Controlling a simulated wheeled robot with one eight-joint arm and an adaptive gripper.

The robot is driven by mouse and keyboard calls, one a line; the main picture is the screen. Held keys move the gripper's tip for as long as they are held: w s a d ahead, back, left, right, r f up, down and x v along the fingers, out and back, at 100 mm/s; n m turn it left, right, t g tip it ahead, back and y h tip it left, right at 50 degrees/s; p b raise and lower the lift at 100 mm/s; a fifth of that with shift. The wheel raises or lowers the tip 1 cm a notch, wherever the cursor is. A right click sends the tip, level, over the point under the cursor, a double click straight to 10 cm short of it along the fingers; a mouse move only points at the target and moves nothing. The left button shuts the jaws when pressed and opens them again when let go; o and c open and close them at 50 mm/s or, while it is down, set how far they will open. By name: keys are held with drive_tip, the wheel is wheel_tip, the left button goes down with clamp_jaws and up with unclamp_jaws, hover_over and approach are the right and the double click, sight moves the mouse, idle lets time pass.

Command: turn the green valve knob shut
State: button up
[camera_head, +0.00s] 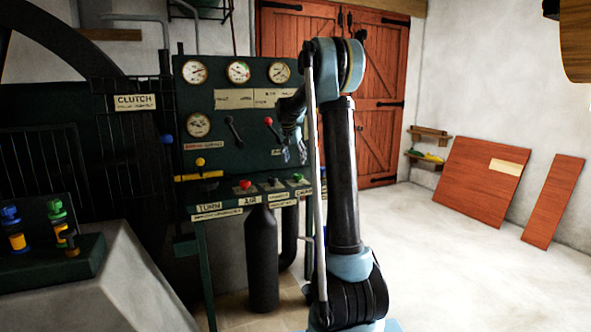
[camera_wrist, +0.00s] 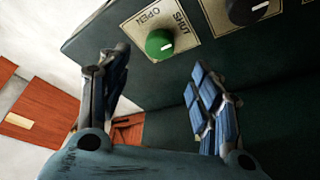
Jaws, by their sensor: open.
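The green valve knob (camera_wrist: 158,42) sits on a pale plate marked OPEN and SHUT (camera_wrist: 181,22) in the wrist view. A white mark on the knob points to the right in the picture. My gripper (camera_wrist: 158,66) is open and empty, its two blue-padded fingers spread below the knob in the picture, apart from it. In the head view the knob (camera_head: 298,179) is on the right end of the panel's shelf, and my gripper (camera_head: 294,153) hangs just above it. My arm hides part of the panel's right side.
A black knob (camera_wrist: 247,10) is next to the green one. A red knob (camera_head: 246,184) is further left on the shelf. The panel holds gauges (camera_head: 238,72), a red-tipped lever (camera_head: 270,126) and a yellow handle (camera_head: 199,176). The floor at right is clear, with boards (camera_head: 484,180) against the wall.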

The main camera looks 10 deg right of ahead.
drive_tip(key=shift+v, duration=1.25)
drive_tip(key=s+d+f+n+y, duration=0.1)
drive_tip(key=s+d+n, duration=0.1)
drive_tip(key=s, duration=1.3)
drive_tip(key=s+d+f+n, duration=0.1)
drive_tip(key=s, duration=1.5)
drive_tip(key=s+f+n, duration=0.1)
drive_tip(key=s+f, duration=0.8)
drive_tip(key=s, duration=0.3)
drive_tip(key=s+f+n+g+y, duration=0.1)
drive_tip(key=s+f+n, duration=0.1)
drive_tip(key=s+f, duration=0.7)
drive_tip(key=s, duration=0.4)
drive_tip(key=shift+a+g, duration=0.15)
drive_tip(key=shift+g, duration=0.15)
